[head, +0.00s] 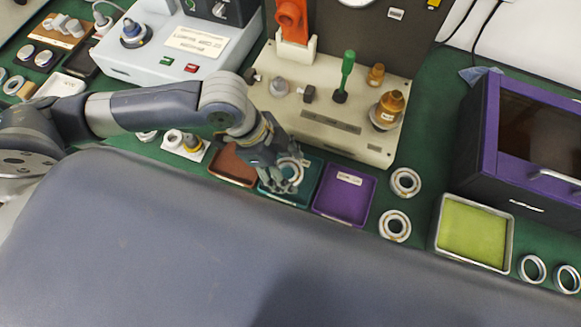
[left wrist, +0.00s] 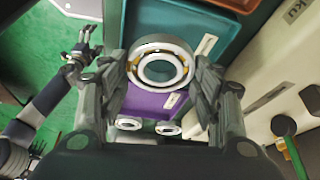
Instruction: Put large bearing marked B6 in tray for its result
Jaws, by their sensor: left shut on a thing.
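My left gripper (head: 288,178) is shut on a large bearing (head: 291,170), a pale ring with brass-coloured parts, above the teal tray (head: 307,197). In the left wrist view the bearing (left wrist: 160,68) sits between both fingers (left wrist: 160,85), its face to the camera. Its marking cannot be read. The brown tray (head: 233,163) is left of the teal one. The purple tray (head: 345,195) is to the right, with a small label in it. My right gripper (left wrist: 84,48) shows small in the left wrist view, over the green mat; its opening is unclear.
Two more bearings (head: 405,182) (head: 395,225) lie on the mat right of the purple tray. A green-lined tray (head: 475,232) and two rings (head: 531,268) (head: 567,278) are further right. A beige fixture (head: 335,110) stands behind the trays. A purple-black box (head: 525,140) stands at right.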

